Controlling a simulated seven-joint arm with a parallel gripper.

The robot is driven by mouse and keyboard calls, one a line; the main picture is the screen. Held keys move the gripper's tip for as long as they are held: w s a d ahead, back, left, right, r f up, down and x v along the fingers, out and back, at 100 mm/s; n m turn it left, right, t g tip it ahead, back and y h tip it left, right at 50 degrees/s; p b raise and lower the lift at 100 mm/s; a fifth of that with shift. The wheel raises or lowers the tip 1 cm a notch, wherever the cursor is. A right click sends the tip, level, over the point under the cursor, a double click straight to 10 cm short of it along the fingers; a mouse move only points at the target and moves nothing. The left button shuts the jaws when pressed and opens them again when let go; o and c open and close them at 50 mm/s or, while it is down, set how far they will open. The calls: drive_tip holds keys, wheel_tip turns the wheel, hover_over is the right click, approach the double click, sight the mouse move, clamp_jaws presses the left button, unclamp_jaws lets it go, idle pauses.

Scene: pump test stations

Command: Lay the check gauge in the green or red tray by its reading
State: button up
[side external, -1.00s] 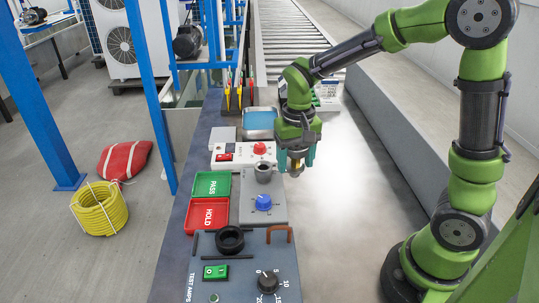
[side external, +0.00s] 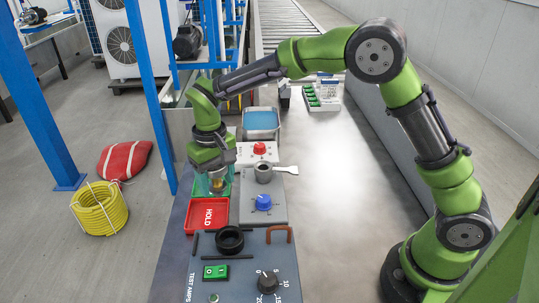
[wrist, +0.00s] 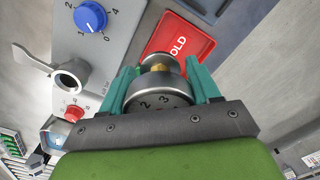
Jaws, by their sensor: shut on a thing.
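My gripper (side external: 215,184) is shut on the check gauge (wrist: 158,100), a round metal-rimmed gauge with a brass fitting, held between teal fingers. Its dial shows the numerals 2 and 3 in the wrist view; I cannot make out a needle. In the side view the gripper hangs over the green tray (side external: 198,187), hiding most of it. I cannot tell whether the gauge touches the tray. The red tray (side external: 208,216), marked HOLD, lies just in front of it and looks empty; it also shows in the wrist view (wrist: 180,42).
Right of the trays stands a grey station with a blue knob (side external: 264,202) and a round socket (side external: 263,170) with a pale lever. A panel with a black ring (side external: 230,240) is in front.

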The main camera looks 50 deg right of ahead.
drive_tip(key=w+a+r, duration=0.2)
drive_tip(key=w, duration=0.1)
drive_tip(key=n, duration=0.1)
hover_over(208, 217)
wheel_tip(208, 217, down, 10)
drive_tip(key=shift+r, duration=0.1)
idle(0.3)
drive_tip(key=shift+f, duration=0.25)
drive_tip(key=o, duration=1.4)
drive_tip(key=shift+s, duration=0.1)
drive_tip(key=shift+o, duration=0.2)
